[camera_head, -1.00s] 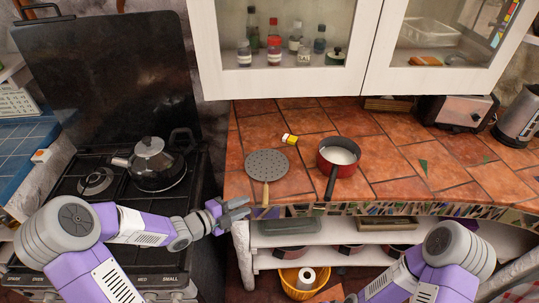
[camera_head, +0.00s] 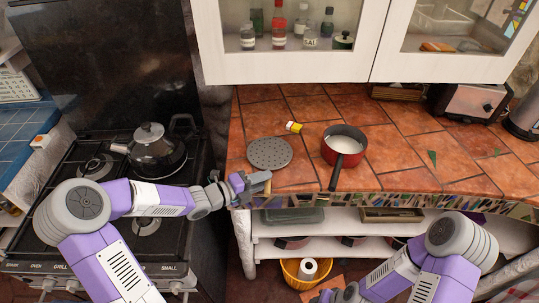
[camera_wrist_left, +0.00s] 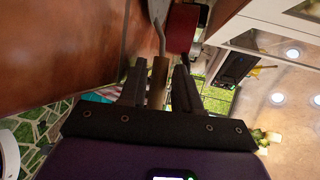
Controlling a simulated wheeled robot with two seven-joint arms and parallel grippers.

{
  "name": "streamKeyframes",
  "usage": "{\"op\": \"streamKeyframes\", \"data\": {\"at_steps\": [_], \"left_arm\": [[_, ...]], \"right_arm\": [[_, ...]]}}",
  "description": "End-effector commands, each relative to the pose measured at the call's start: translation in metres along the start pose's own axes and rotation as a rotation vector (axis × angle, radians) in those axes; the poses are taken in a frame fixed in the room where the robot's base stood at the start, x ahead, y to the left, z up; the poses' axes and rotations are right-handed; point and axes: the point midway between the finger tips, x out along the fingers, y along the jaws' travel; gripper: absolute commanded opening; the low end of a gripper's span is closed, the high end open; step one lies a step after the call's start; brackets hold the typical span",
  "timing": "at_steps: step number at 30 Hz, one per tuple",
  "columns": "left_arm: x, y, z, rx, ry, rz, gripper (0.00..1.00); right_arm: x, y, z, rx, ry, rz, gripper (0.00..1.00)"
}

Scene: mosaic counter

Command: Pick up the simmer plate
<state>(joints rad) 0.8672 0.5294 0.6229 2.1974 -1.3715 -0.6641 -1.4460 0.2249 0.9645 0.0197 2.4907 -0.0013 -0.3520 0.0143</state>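The simmer plate (camera_head: 270,152) is a grey disc with small holes and a wooden handle. It lies on the tiled counter near its front left edge, with the handle over the edge. My left gripper (camera_head: 254,184) is at the handle. In the left wrist view the wooden handle (camera_wrist_left: 158,82) runs between the two dark fingers of the left gripper (camera_wrist_left: 160,72). The fingers stand apart around the handle, with a narrow gap at the right finger. Part of the plate (camera_wrist_left: 159,10) shows at the top of that view.
A red pot (camera_head: 346,147) with a dark handle stands right of the plate. A kettle (camera_head: 154,152) stands on the stove at left. A shelf (camera_head: 330,229) runs below the counter; a glass cabinet (camera_head: 300,60) hangs above.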

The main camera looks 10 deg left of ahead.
Motion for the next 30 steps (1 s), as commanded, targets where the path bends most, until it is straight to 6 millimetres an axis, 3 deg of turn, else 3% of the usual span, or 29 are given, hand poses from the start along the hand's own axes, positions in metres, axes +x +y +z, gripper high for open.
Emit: {"op": "streamKeyframes", "data": {"at_steps": [4, 11, 23, 30], "left_arm": [[0.0, 0.0, 0.0, 0.0, 0.0, 0.0, 0.33], [-0.001, 0.0, 0.0, -0.001, -0.001, 0.001, 0.0], [-0.002, -0.006, 0.001, 0.003, -0.001, -0.001, 0.0], [-0.01, -0.05, 0.003, 0.008, -0.001, -0.001, 0.0]], "right_arm": [[-0.001, 0.0, 0.0, 0.0, 0.0, 0.0, 0.43], [-0.001, 0.0, 0.0, 0.0, 0.0, 0.0, 0.43], [-0.002, -0.001, 0.0, 0.0, 0.0, 0.0, 0.43], [-0.018, -0.007, 0.001, 0.0, 0.0, 0.0, 0.43]]}}
